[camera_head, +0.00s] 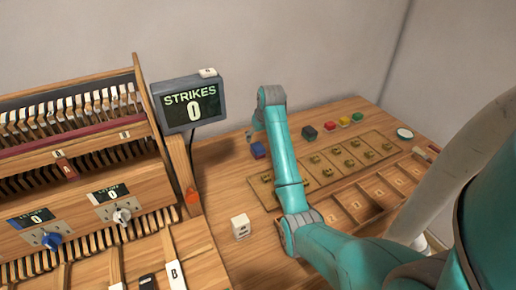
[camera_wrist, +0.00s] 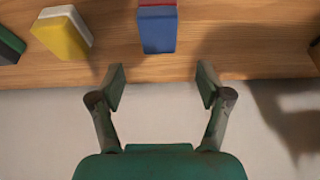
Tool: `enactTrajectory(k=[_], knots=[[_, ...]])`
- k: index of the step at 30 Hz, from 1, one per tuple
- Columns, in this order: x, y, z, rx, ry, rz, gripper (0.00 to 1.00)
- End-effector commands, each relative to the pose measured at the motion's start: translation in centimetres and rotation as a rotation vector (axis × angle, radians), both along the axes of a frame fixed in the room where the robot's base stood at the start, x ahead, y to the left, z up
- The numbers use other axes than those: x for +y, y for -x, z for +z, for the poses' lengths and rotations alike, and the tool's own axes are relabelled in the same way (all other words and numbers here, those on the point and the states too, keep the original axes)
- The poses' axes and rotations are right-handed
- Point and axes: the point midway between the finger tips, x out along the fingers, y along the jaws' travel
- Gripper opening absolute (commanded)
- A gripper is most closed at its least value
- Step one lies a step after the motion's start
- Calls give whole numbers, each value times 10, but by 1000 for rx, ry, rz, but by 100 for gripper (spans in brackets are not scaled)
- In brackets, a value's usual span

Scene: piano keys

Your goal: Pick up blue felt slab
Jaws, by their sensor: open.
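The blue felt slab (camera_wrist: 157,32) shows at the top middle of the wrist view, lying against a red layer on the wooden surface. My gripper (camera_wrist: 160,84) is open and empty, its two fingers apart and pointing toward the slab with a gap between. In the head view a small blue block with a reddish side (camera_head: 258,150) sits on the desk just left of my teal arm, below its grey end. My fingers are not clearly visible in that view.
A yellow and white block (camera_wrist: 62,35) and a dark green block (camera_wrist: 8,46) lie left in the wrist view. The head view shows a brass-studded board (camera_head: 290,185), a white cube (camera_head: 240,226), a strikes display (camera_head: 190,101) and piano keys (camera_head: 115,270). A wall stands behind the desk.

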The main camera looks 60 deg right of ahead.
Motion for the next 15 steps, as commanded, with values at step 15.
enactTrajectory(k=[15], knots=[[-10, -11, -51, 1, -1, 0, 77]])
